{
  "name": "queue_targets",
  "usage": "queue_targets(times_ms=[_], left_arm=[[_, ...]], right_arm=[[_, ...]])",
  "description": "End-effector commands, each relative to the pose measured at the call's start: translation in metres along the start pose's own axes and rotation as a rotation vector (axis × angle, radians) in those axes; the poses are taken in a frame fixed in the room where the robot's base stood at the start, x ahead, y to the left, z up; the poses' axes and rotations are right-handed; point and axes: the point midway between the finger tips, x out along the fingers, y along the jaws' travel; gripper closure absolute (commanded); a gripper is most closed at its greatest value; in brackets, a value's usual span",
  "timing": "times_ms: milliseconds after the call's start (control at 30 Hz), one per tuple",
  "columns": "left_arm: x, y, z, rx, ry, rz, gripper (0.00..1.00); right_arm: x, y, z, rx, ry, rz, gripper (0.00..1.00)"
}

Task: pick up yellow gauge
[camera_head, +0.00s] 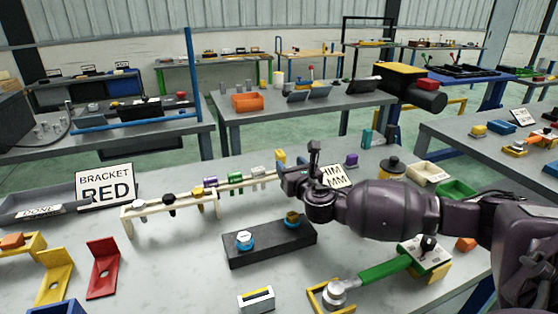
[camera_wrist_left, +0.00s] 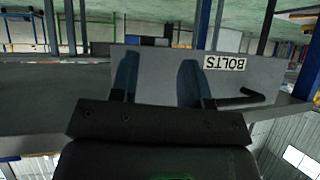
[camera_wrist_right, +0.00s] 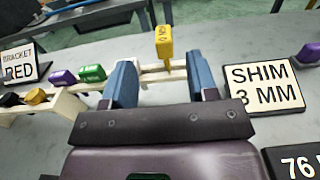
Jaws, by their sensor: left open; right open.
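The yellow gauge (camera_head: 280,156) stands upright at the right end of the pale slotted rack (camera_head: 128,217) in the head view. In the right wrist view the yellow gauge (camera_wrist_right: 164,42) shows upright between and beyond the fingers, with a small dark mark on its face. My right gripper (camera_wrist_right: 162,78) is open and empty, facing the gauge with a gap left. In the head view my right gripper (camera_head: 298,164) is close to the rack's right end. My left gripper (camera_wrist_left: 157,78) is open and empty; it is outside the head view.
Green (camera_wrist_right: 92,73) and purple (camera_wrist_right: 63,78) gauges sit in the rack left of the yellow one. A SHIM 3 MM sign (camera_wrist_right: 264,89) stands close right of the right fingers. A dark block with knobs (camera_head: 270,245) lies in front.

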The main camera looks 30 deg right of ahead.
Motion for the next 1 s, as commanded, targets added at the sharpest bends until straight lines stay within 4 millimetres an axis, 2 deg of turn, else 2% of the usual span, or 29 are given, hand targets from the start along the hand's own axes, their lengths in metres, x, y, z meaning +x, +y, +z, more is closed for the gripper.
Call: queue_targets(times_ms=[100,333,633,967,1000], left_arm=[[0.001,0.000,0.002,0.001,-0.002,0.000,0.57],[0.004,0.001,-0.001,0.001,0.006,0.002,0.57],[0.008,0.002,0.003,0.002,0.003,0.005,0.57],[0.009,0.003,0.002,0.002,0.003,0.005,0.57],[0.009,0.003,0.002,0.002,0.003,0.005,0.57]], right_arm=[[0.013,0.000,-0.002,0.000,0.001,0.000,0.47],[0.027,-0.001,-0.003,0.001,0.001,-0.001,0.47],[0.064,-0.003,-0.007,0.001,0.002,-0.001,0.47],[0.070,-0.003,-0.005,0.001,0.001,0.000,0.47],[0.070,-0.003,-0.005,0.001,0.001,0.000,0.53]])
